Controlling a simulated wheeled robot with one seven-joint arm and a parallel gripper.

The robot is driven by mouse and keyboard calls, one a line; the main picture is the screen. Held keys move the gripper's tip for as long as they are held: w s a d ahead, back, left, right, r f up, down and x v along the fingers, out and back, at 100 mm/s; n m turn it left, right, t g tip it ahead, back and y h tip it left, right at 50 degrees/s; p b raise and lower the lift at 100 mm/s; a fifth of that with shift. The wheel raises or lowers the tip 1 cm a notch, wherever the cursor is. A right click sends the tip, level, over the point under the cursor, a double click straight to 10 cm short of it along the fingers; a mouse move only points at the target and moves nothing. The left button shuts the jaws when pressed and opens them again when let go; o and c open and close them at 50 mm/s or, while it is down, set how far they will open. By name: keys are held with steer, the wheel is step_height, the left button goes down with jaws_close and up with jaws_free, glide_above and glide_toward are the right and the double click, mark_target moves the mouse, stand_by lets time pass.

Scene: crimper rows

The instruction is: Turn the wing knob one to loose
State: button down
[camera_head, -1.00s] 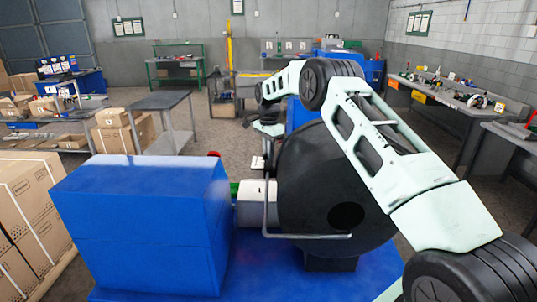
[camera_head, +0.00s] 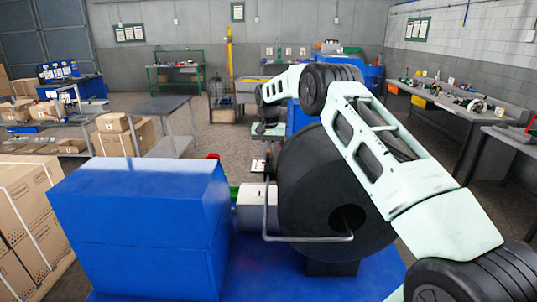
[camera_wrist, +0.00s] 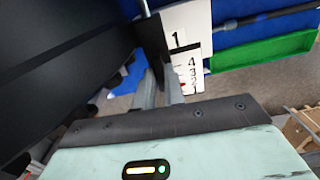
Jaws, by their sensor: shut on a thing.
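In the wrist view, my gripper (camera_wrist: 160,72) has its two grey fingers close together, closed on a dark piece (camera_wrist: 153,40) at their tips. This is wing knob one as far as I can tell; its wings are mostly hidden. A white plate marked "1" (camera_wrist: 188,24) stands just right of it, with a number scale (camera_wrist: 188,72) below the 1. In the head view the plate shows small, left of the black drum (camera_head: 320,190). My arm arches over the drum, and my fingers and the knob cannot be made out there.
The drum also fills the left of the wrist view (camera_wrist: 60,50). A blue housing (camera_head: 140,225) and a bent metal handle (camera_head: 310,239) are close by. A green tray (camera_wrist: 265,52) lies right of the plate. Cartons (camera_head: 25,200) stand at the left; benches line the right wall.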

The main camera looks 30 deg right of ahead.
mark_target(268, 156)
steer(key=shift+n, duration=0.4)
steer(key=c, duration=1.5)
jaws_free()
step_height(268, 156, up, 18)
steer(key=shift+f+p, duration=0.25)
steer(key=shift+p, duration=0.05)
steer(key=shift+s, duration=0.1)
